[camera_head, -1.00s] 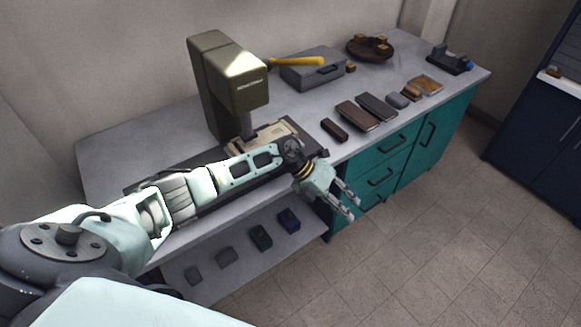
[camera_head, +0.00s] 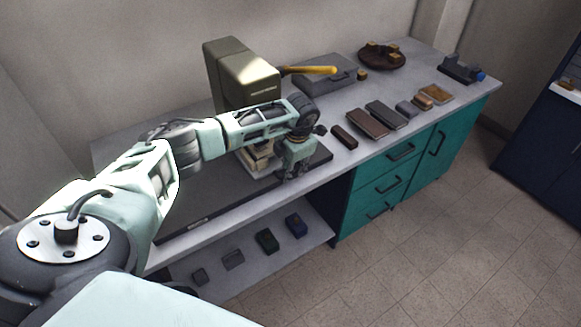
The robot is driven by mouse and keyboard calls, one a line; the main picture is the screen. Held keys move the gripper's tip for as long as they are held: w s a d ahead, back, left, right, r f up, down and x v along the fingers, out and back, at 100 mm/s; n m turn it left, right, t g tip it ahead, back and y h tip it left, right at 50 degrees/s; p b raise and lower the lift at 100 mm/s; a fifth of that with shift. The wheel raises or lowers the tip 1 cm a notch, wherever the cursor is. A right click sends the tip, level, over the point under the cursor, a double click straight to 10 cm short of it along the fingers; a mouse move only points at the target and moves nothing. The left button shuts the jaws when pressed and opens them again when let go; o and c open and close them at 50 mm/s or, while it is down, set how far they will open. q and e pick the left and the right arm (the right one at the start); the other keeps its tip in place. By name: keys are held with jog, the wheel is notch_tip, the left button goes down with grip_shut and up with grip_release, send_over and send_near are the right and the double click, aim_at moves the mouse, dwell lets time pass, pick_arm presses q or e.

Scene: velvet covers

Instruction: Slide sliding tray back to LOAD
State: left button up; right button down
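The olive-green press (camera_head: 240,75) stands on the grey bench. A beige tray-like piece (camera_head: 258,160) is below it, on a long dark base plate (camera_head: 190,205); my arm hides much of it. I take this piece for the sliding tray, and I cannot read a LOAD mark. My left gripper (camera_head: 292,174) points down just right of the beige piece, above the right end of the dark plate. Its fingers are small and dark here, so I cannot tell their opening or whether they touch the tray. My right gripper is out of view.
Dark and brown blocks (camera_head: 368,123) lie on the bench to the right. Behind are a grey case (camera_head: 325,80) with a yellow-handled tool (camera_head: 308,70) and a round brown stand (camera_head: 381,58). Several small blocks sit on the lower shelf (camera_head: 215,277). The floor in front is clear.

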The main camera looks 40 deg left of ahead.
pick_arm(q)
jog(key=shift+f, duration=0.5)
jog(key=shift+c, duration=0.3)
grip_shut()
jog(key=shift+a, duration=0.1)
